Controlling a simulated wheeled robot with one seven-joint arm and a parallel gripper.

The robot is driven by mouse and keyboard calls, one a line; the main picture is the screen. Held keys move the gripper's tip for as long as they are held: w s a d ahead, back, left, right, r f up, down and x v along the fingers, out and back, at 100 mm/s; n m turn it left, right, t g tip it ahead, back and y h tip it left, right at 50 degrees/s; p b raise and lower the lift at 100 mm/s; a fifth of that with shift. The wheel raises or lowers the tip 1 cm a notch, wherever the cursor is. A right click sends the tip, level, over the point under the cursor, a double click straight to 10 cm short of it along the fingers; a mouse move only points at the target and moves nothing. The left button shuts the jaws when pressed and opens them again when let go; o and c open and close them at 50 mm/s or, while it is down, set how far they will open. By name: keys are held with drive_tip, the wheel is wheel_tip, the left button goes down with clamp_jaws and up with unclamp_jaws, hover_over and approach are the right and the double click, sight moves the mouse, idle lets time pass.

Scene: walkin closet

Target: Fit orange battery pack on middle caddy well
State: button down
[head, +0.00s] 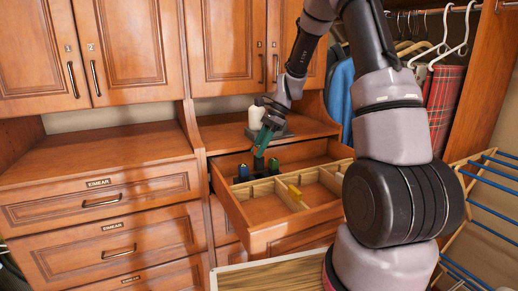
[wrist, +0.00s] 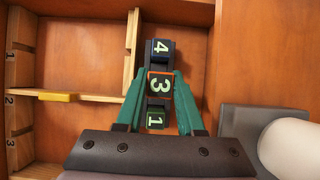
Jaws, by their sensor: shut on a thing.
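My gripper (head: 260,148) reaches down into the open drawer, its green fingers (wrist: 158,92) shut on the sides of the orange battery pack (wrist: 159,86), which has an orange rim and a white 3. The pack is in line between the blue pack (wrist: 159,48) marked 4 and the green pack (wrist: 155,118) marked 1, over the middle of the dark caddy (wrist: 172,60). It looks larger and higher than its neighbours. Its lower end and the middle well are hidden, so I cannot tell how far it is in. The blue pack (head: 243,172) and green pack (head: 274,165) stand upright in the head view.
The drawer (head: 262,238) has wooden dividers (head: 318,178) and a yellow piece (head: 295,192) on one of them. A white bottle (head: 256,117) stands on a grey base on the counter behind. Blue rack bars (head: 490,205) are at the right.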

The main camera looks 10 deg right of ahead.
sight(259, 163)
drive_tip(key=shift+f, duration=0.2)
drive_tip(key=shift+f, duration=0.7)
drive_tip(key=shift+f, duration=0.3)
idle(0.5)
drive_tip(key=shift+f, duration=0.75)
drive_tip(key=shift+f, duration=0.3)
drive_tip(key=shift+f, duration=0.6)
idle(0.3)
drive_tip(key=shift+c, duration=2.2)
unclamp_jaws()
